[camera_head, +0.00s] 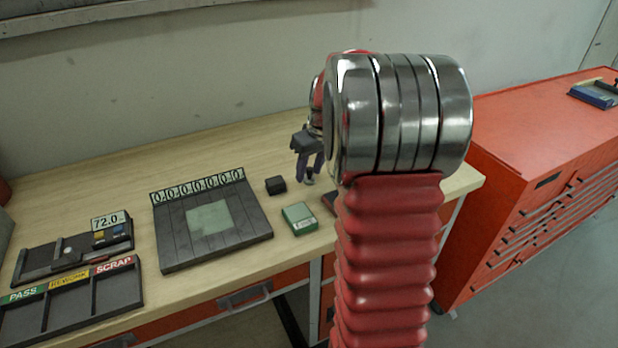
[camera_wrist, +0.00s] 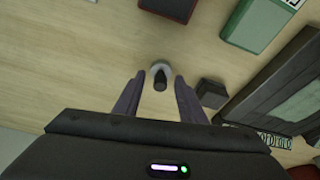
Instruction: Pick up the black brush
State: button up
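My gripper (camera_wrist: 157,98) is open, with its two dark purple fingers apart and pointing at the bench. In the wrist view a small thing with a black upper part and a pale round base (camera_wrist: 160,76) shows just beyond and between the fingertips. It may be the black brush, but it is too small to be sure. I see no contact with the fingers. In the head view my gripper (camera_head: 309,176) is low over the bench, left of my red arm. The small thing (camera_head: 309,181) shows there near the fingertips, partly hidden.
A black block (camera_head: 275,185) stands close to my fingers, also in the wrist view (camera_wrist: 211,93). A green box (camera_head: 299,219), a dark box (camera_wrist: 168,8) and a dark panel with number dials (camera_head: 165,235) are near. A sorting tray (camera_head: 75,300) lies left. The back bench is clear.

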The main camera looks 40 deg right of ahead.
aim_at(309, 168)
grip_shut()
dwell(0.5)
jog(key=shift+r, duration=0.1)
notch_tip(309, 168, up, 10)
jog(key=shift+f, duration=0.1)
dwell(0.4)
jog(key=shift+c, duration=1.6)
grip_release()
jog(key=c, duration=0.4)
